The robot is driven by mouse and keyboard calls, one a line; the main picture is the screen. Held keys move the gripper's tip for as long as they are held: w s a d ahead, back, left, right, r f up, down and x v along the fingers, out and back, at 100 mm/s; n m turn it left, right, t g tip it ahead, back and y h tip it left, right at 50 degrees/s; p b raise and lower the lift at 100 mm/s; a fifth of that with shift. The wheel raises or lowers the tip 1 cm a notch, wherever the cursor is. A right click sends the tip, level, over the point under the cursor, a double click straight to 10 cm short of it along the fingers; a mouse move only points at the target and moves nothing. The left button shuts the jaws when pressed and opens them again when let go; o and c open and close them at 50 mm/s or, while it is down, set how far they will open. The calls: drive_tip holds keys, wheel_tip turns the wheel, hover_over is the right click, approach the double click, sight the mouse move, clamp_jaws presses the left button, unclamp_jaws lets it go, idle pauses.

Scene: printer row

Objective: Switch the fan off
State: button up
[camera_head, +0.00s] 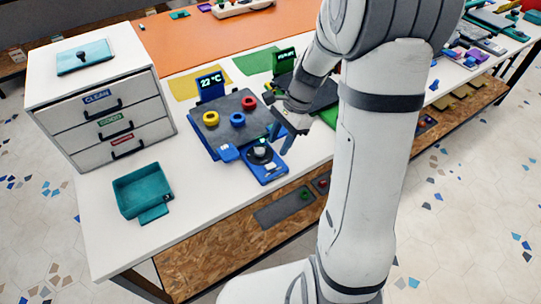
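A blue block (228,153) with a small white mark sits left of the dial. I cannot tell which part is the fan or its switch. My gripper (281,137) is just right of and above the dial, fingers pointing down and apart, holding nothing visible.
A white drawer cabinet (100,105) with labelled drawers stands left. An open teal bin (142,191) sits at the table's front left. A second printer with a green screen (285,57) is partly behind my arm. White tabletop is clear between bin and printer.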

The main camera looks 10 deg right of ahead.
sight(269, 166)
drive_tip(key=x, duration=0.7)
drive_tip(key=shift+c, duration=0.3)
clamp_jaws()
